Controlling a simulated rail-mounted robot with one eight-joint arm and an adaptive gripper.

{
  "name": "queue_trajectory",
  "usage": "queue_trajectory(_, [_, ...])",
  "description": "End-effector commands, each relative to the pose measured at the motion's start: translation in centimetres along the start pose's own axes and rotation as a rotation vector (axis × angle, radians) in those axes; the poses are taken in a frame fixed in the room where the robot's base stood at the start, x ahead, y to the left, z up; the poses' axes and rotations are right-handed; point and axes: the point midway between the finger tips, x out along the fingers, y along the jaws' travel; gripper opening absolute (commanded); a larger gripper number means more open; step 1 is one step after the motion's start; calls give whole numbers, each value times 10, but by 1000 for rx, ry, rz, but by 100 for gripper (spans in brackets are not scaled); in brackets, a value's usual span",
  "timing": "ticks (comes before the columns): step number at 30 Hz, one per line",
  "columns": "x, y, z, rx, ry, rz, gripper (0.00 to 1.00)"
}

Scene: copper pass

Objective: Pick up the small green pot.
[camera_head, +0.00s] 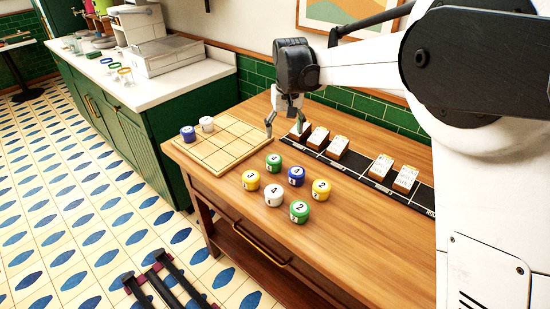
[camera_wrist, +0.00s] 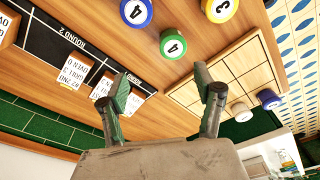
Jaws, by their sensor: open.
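Two green pots with white numbered lids stand on the wooden table. The far green pot (camera_head: 273,163) is at the back of a cluster; the near green pot (camera_head: 299,212) is at its front and looks slightly larger, perhaps only because it is closer. My gripper (camera_head: 284,124) is open and empty, above the table behind the cluster, between the grid board and the card strip. Its two spread fingers (camera_wrist: 163,88) also show in the wrist view, apart from any pot.
A yellow pot (camera_head: 251,180), a white pot (camera_head: 273,195), a blue pot (camera_head: 296,176) and another yellow pot (camera_head: 321,190) stand close around. The grid board (camera_head: 218,152) holds blue and white pots at its far-left corner. A black strip (camera_head: 355,168) with card blocks runs along the wall.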

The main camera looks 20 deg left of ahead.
Motion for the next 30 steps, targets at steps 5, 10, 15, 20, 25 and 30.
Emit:
queue_trajectory(5, [17, -14, -10, -18, -16, -2, 65])
queue_trajectory(10, [36, -16, -11, -20, -18, -3, 65])
queue_trajectory(15, [67, -16, -10, -20, -18, -3, 65])
queue_trajectory(20, [91, -16, -9, -20, -18, -3, 65])
queue_trajectory(25, [102, -16, -9, -19, -17, -3, 65])
queue_trajectory(30, [110, -17, -9, -20, -17, -3, 65])
